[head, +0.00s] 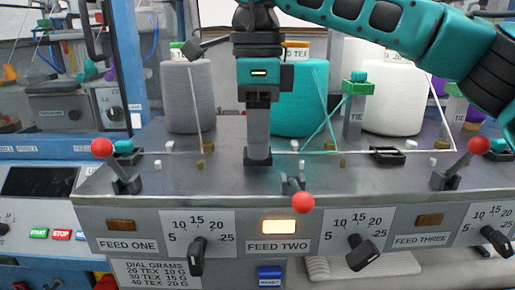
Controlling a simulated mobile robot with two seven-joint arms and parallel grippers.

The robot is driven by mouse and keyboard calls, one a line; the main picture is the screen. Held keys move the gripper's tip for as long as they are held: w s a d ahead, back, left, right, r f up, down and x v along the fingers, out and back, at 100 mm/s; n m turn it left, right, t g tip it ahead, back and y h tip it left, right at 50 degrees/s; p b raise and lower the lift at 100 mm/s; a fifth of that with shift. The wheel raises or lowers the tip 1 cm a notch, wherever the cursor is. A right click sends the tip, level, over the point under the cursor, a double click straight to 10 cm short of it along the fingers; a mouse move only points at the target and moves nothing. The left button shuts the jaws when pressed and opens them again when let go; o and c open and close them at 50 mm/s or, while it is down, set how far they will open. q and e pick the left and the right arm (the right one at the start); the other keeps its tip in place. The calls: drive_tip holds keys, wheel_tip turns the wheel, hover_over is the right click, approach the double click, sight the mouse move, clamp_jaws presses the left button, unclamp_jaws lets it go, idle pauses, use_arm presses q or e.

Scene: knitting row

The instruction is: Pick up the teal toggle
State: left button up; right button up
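Small teal pieces show on the grey steel deck: a teal piece (123,147) behind the FEED ONE lever, and another teal piece (497,146) at the far right by the FEED THREE lever. A third teal piece (359,76) sits on a green-topped post. I cannot tell which is the teal toggle. My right gripper (258,160) points straight down at the deck behind the FEED TWO lever, in front of the teal cone. Its fingers show edge-on as one grey column, so their opening and anything between them are hidden. My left gripper is not clearly in view.
A grey cone (187,95), a teal cone (300,100) and a white cone (396,100) stand along the back. Red-ball levers (303,203) line the front edge, above dials. The FEED TWO lamp (286,227) is lit. Small brass and white pegs dot the deck.

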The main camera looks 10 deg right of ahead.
clamp_jaws()
idle(0.3)
drive_tip(key=shift+r, duration=0.45)
wheel_tip(320, 180, up, 19)
drive_tip(key=p, duration=0.2)
drive_tip(key=shift+r, duration=0.1)
idle(0.6)
